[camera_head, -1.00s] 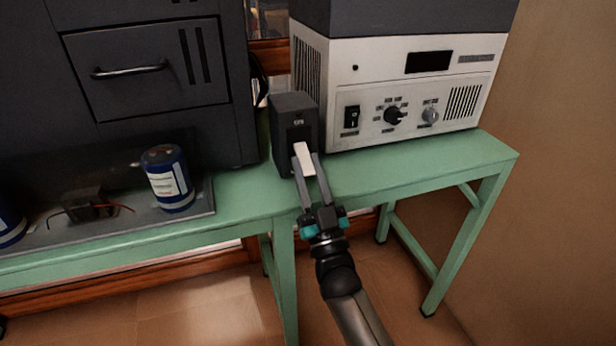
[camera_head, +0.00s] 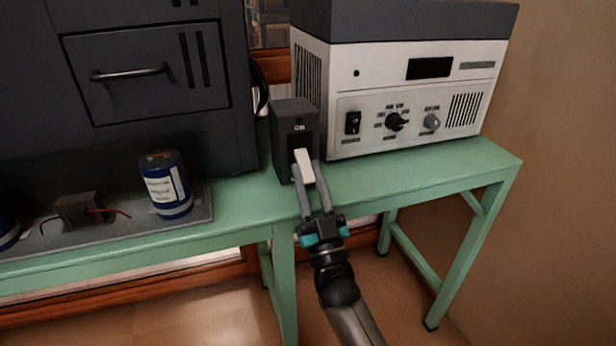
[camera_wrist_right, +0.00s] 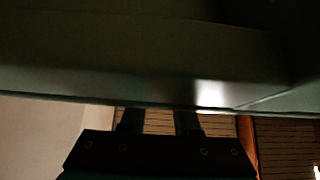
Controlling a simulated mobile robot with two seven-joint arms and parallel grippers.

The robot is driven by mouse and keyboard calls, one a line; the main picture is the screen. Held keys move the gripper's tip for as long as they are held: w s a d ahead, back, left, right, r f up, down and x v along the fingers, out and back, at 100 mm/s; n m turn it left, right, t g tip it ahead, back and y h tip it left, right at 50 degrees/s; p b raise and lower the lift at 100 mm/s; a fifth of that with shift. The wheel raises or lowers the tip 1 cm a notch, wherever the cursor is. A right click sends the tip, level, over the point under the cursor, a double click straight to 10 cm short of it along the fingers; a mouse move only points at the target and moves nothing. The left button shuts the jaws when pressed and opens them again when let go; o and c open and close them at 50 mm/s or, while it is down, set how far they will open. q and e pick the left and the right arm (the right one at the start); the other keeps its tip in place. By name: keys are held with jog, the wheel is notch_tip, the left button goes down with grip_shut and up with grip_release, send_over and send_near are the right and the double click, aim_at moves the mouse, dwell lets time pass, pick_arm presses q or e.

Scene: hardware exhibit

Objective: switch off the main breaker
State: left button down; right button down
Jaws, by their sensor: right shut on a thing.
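The main breaker (camera_head: 283,130) is a dark upright box on the green table, with a small light label near its top. Its white lever (camera_head: 304,166) sticks out of the front below the label and points downward. My right gripper (camera_head: 306,180) reaches up from below, with one finger on each side of the lever, shut on it. In the right wrist view, my two dark fingers (camera_wrist_right: 159,122) run up behind a large dark surface that hides their tips and the lever. My left gripper is not in view.
A white and grey instrument (camera_head: 385,75) with knobs and a switch stands right of the breaker. A dark drawer cabinet (camera_head: 215,130) stands left. A blue can (camera_head: 166,184) sits on a grey tray (camera_head: 120,232). The green table's (camera_head: 425,170) front right is clear.

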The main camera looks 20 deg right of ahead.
jog(key=c, duration=0.6)
grip_release()
jog(key=shift+c, duration=0.2)
jog(key=shift+s+f, duration=0.25)
jog(key=shift+s, duration=0.05)
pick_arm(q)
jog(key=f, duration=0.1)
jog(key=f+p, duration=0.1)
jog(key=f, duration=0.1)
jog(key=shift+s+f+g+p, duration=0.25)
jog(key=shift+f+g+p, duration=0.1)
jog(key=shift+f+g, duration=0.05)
pick_arm(e)
jog(key=v, duration=1.4)
jog(key=shift+s+f, duration=0.15)
